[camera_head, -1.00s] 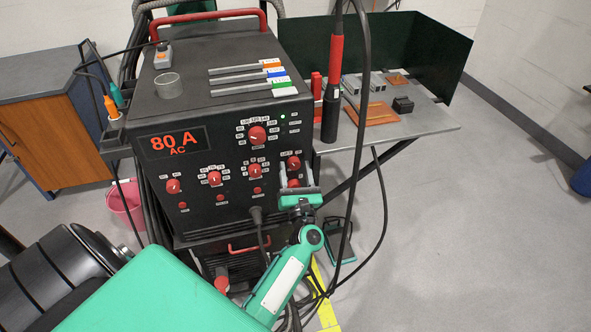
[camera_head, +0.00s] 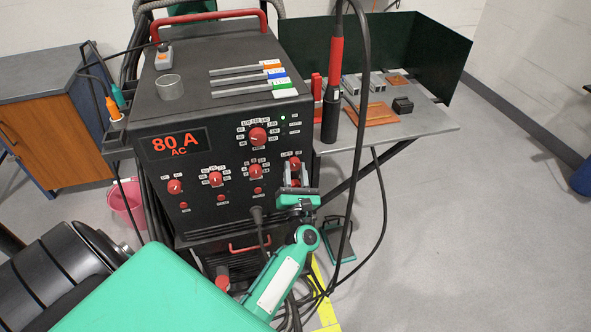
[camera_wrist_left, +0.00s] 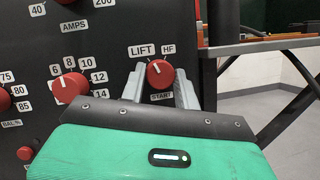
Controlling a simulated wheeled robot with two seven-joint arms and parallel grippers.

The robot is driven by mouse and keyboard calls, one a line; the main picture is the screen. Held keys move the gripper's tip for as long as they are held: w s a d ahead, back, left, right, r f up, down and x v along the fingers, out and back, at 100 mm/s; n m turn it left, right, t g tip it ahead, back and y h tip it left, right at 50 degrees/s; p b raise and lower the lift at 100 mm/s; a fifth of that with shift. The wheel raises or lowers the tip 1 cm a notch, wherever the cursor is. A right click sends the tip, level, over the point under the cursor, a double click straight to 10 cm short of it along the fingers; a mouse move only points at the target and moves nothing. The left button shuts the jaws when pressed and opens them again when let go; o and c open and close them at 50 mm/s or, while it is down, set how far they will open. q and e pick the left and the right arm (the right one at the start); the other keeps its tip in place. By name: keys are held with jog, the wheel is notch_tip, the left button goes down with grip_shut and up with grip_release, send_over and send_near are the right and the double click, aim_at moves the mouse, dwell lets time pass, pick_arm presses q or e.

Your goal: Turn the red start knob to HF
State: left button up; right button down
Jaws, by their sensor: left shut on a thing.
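The red start knob (camera_head: 294,162) is on the right of the black machine's front panel. In the left wrist view the start knob (camera_wrist_left: 160,73) sits between the LIFT label (camera_wrist_left: 142,50) and the HF label (camera_wrist_left: 168,49) above and the START label below. Its white pointer line leans up-left, toward LIFT. My left gripper (camera_head: 295,173) is shut on the start knob, one grey finger at each side. It also shows in the left wrist view (camera_wrist_left: 160,85). My right gripper is not in view.
Several other red knobs, such as one at the left (camera_wrist_left: 69,88), are close by on the panel. A black cable (camera_head: 345,200) hangs just right of my left gripper. A work table (camera_head: 440,122) with a green screen stands behind at the right.

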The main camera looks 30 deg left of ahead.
pick_arm(q)
jog(key=m+h+p, duration=0.1)
jog(key=m, duration=0.1)
jog(key=m+t+h+p, duration=0.1)
jog(key=m, duration=0.1)
jog(key=shift+s+r+p, duration=0.1)
jog(key=shift+r+p, duration=0.25)
jog(key=m+h+p, duration=0.1)
jog(key=m+p, duration=0.2)
jog(key=m+h+p, duration=0.1)
jog(key=m+p, duration=0.2)
jog(key=shift+a+r+h, duration=0.1)
jog(key=shift+r+h, duration=0.1)
jog(key=shift+h, duration=0.2)
jog(key=shift+m+g+p, duration=0.3)
jog(key=shift+m+p, duration=0.45)
jog(key=shift+m, duration=0.05)
jog(key=shift+f+m+h+p, duration=0.25)
jog(key=shift+m+h+p, duration=0.15)
jog(key=shift+m+p, duration=0.3)
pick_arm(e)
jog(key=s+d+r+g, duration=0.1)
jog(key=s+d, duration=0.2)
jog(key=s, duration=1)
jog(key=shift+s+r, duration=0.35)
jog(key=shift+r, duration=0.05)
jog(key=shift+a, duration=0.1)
pick_arm(q)
jog(key=o, duration=1)
jog(key=shift+c, duration=0.2)
